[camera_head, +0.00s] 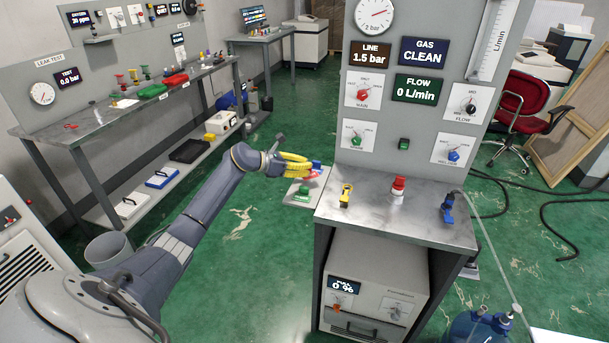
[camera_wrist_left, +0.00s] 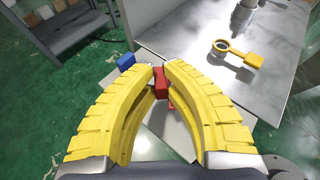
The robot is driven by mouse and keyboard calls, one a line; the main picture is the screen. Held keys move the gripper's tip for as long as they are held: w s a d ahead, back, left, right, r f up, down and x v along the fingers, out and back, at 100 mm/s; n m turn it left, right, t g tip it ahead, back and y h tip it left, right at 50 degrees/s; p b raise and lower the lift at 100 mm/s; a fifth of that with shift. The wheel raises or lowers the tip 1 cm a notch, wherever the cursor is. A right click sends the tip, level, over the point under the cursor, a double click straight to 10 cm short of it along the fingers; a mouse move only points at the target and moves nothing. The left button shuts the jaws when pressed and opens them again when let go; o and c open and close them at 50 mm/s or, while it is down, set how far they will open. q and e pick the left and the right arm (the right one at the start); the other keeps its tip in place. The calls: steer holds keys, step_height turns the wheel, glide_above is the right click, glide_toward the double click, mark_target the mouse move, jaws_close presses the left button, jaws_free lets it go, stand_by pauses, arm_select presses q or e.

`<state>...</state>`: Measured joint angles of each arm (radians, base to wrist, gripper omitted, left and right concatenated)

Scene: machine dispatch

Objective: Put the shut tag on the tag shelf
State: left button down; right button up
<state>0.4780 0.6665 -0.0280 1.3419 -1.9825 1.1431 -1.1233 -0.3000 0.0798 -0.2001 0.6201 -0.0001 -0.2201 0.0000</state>
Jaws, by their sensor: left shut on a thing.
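My left gripper (camera_head: 297,168) has its curved yellow fingers closed on a small red tag (camera_head: 313,173), just left of the panel bench. The left wrist view shows the red tag (camera_wrist_left: 161,84) between the fingertips. Under the fingers is a pale plate (camera_head: 292,199), which looks like the tag shelf; it also shows in the left wrist view (camera_wrist_left: 165,133). I cannot tell whether the red tag touches the plate. My right gripper is not in view.
The metal panel bench (camera_head: 370,211) carries a yellow tag (camera_head: 346,195), a red-topped fitting (camera_head: 398,188) and a blue fitting (camera_head: 447,207). A gauge panel (camera_head: 425,120) rises behind them. A long workbench (camera_head: 100,130) stands at the left, with green floor between.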

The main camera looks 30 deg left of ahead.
arm_select(q)
steer(key=shift+f, duration=1.7)
steer(key=shift+f, duration=0.25)
steer(key=c, duration=1.8)
jaws_free()
steer(key=shift+r, duration=0.15)
steer(key=v, duration=1.2)
steer(key=shift+r, duration=0.2)
